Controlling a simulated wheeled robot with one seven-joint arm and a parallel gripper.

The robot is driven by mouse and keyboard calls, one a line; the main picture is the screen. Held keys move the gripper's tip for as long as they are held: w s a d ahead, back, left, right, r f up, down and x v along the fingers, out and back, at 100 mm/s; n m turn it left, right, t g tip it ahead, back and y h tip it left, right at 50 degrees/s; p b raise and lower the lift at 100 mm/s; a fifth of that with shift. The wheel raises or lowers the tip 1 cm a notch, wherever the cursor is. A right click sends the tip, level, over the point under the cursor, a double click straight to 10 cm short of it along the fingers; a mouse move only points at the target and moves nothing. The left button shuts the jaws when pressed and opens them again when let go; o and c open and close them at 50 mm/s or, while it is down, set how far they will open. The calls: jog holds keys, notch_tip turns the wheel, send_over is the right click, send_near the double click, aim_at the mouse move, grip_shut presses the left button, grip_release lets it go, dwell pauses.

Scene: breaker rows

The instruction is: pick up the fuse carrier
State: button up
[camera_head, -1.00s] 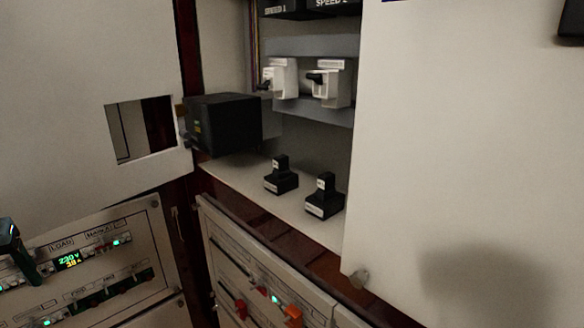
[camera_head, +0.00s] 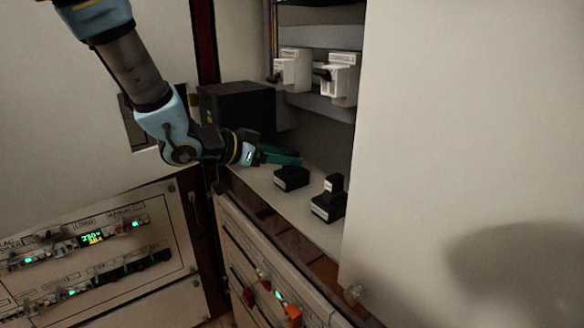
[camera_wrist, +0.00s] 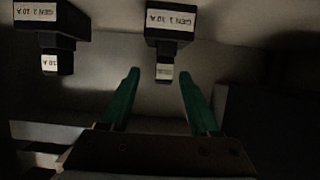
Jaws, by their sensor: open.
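Two black fuse carriers with white labels stand on the cabinet shelf in the head view. The left one (camera_head: 291,180) is partly hidden by my gripper (camera_head: 292,159), and the right one (camera_head: 328,203) stands clear. In the wrist view, the labels appear upside down. The left-hand carrier of the head view seems to be the one (camera_wrist: 170,24) whose narrow grip lies ahead, between the lines of my two green fingers (camera_wrist: 159,72). The other carrier (camera_wrist: 42,22) is at upper left there. My gripper is open and empty; I cannot tell whether it touches the grip.
A black box (camera_head: 238,108) stands left of the carriers, close to my arm. White fuse holders (camera_head: 338,80) hang on the rail above the shelf (camera_head: 262,182). A large pale panel (camera_head: 460,130) closes off the right side. A breaker panel (camera_head: 90,250) is at lower left.

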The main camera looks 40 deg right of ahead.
aim_at(298, 155)
jog(key=shift+w+r+p+x, duration=0.15)
jog(key=shift+p+x, duration=0.3)
jog(key=shift+x, duration=1)
jog(key=shift+w+r+p+x, duration=0.15)
jog(key=shift+p+x, duration=0.3)
jog(key=shift+x, duration=1.05)
jog(key=shift+d, duration=0.15)
jog(key=shift+c, duration=0.3)
grip_shut()
jog(key=shift+r, duration=0.1)
